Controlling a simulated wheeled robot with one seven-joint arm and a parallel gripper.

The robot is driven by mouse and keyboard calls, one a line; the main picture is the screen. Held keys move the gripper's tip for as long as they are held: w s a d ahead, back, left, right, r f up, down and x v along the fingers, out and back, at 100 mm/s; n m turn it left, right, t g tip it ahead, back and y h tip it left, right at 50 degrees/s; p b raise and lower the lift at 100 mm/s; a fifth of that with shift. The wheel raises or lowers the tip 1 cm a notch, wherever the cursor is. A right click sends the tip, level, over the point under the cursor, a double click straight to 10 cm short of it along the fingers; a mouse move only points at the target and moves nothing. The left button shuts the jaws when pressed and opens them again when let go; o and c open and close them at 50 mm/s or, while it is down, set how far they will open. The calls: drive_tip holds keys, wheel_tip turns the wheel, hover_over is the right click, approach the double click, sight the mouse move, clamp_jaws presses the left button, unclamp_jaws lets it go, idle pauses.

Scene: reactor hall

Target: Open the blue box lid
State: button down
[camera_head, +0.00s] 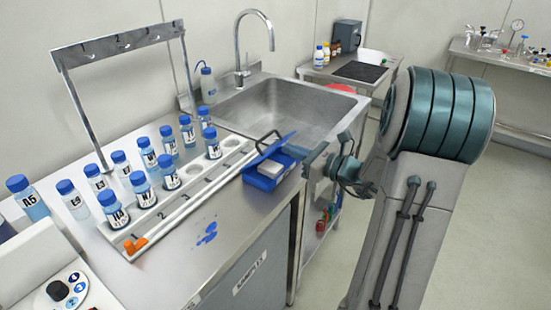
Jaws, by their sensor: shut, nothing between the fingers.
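The blue box (262,178) stands on the steel counter, right of the bottle rack and in front of the sink. Its blue lid (276,146) is tilted up at the back of the box, and the inside shows a pale block (271,168). My gripper (308,158) is at the right side of the box, close to the lid's right edge. Its fingers are small in the picture and look shut with nothing between them. I cannot tell whether they touch the lid.
A rack (181,212) with several blue-capped bottles stands left of the box. The steel sink (295,110) with a tall tap lies behind it. Blue spill marks (207,234) are on the counter in front.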

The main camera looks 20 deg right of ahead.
sight(282, 143)
drive_tip(key=shift+w+a+r+p, duration=0.85)
drive_tip(key=shift+w+a+r, duration=0.15)
drive_tip(key=shift+w+r, duration=0.25)
drive_tip(key=shift+w+a, duration=0.1)
drive_tip(key=shift+w, duration=0.05)
drive_tip(key=shift+x, duration=1.85)
drive_tip(key=shift+w, duration=0.1)
drive_tip(key=r+p+v, duration=0.2)
drive_tip(key=v, duration=1)
drive_tip(key=shift+a, duration=0.1)
